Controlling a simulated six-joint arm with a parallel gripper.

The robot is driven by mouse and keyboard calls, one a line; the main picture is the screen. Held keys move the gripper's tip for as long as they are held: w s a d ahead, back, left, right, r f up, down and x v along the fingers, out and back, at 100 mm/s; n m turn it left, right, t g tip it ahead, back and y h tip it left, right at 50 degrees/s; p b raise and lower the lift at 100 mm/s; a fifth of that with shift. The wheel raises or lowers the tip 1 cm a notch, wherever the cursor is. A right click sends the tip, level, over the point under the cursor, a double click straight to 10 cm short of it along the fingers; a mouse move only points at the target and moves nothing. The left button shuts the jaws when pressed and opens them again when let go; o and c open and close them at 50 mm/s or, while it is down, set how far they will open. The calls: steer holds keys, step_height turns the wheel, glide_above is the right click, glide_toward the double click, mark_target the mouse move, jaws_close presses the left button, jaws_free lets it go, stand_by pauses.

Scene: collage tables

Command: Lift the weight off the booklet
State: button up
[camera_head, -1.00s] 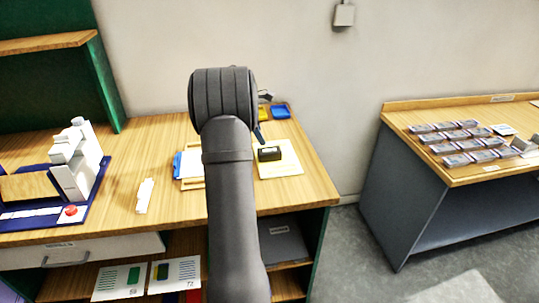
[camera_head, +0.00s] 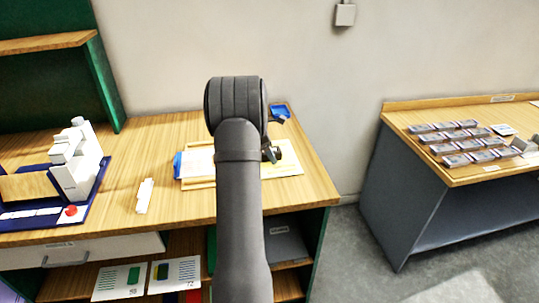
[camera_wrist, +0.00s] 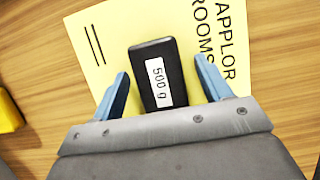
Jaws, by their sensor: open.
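The weight is a black block with a white "500 g" label, seen in the wrist view (camera_wrist: 152,62). It lies on the yellow booklet (camera_wrist: 110,40), which has printed black text and rests on the wooden table. My gripper (camera_wrist: 165,92) is open, with one blue finger on each side of the weight and a visible gap at both sides. In the head view the booklet (camera_head: 291,158) shows to the right of my arm, and my arm hides most of the weight and gripper there.
A wooden-framed tray (camera_head: 197,163) lies left of my arm. A white machine on a blue base (camera_head: 78,165) stands at the left, with a small white object (camera_head: 145,195) nearer. The right front tabletop (camera_head: 300,190) is clear.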

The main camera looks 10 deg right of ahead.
steer(key=c, duration=1.4)
steer(key=shift+r, duration=0.2)
